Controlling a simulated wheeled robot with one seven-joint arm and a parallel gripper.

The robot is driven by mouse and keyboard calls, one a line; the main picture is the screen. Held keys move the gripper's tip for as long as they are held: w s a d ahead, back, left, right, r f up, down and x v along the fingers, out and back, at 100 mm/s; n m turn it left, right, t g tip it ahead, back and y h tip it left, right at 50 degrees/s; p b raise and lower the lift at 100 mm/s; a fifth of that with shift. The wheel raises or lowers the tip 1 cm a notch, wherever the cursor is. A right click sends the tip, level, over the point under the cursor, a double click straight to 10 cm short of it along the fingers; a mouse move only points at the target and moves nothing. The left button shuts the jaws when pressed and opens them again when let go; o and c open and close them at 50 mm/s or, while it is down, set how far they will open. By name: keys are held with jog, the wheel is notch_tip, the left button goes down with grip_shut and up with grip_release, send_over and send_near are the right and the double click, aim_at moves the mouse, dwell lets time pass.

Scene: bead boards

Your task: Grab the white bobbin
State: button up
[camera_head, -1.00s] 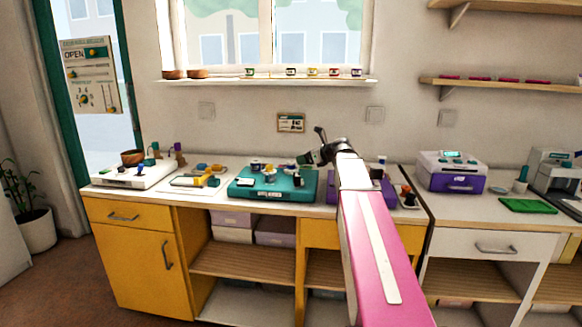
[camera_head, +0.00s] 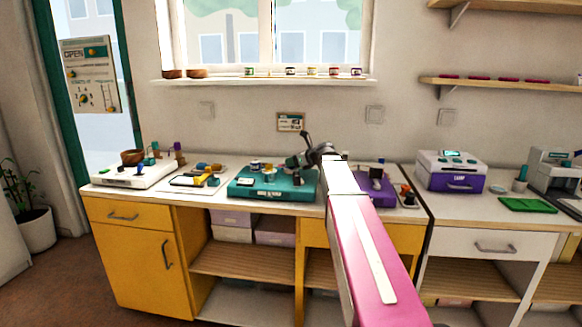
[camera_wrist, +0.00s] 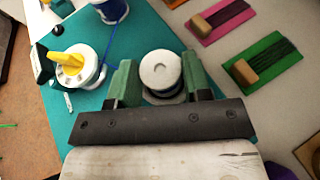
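A bobbin with a white top (camera_wrist: 161,68) and a darker, bluish side stands between the green fingers of my gripper (camera_wrist: 160,80) in the wrist view. One finger is close on each side of it; I cannot tell whether they press on it. In the head view my gripper (camera_head: 297,162) is over the right part of the teal board (camera_head: 245,190), and the bobbin cannot be made out clearly. The teal board also shows in the wrist view (camera_wrist: 150,30).
A white spool with a yellow piece (camera_wrist: 75,65) and a blue bobbin (camera_wrist: 110,10) stand left of my gripper. Pink (camera_wrist: 215,20) and green (camera_wrist: 265,60) cards lie to the right. A purple board (camera_head: 378,197) is beside the teal one.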

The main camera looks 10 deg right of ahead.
jog(key=c, duration=0.3)
jog(key=shift+c, duration=0.2)
jog(key=shift+r, duration=0.15)
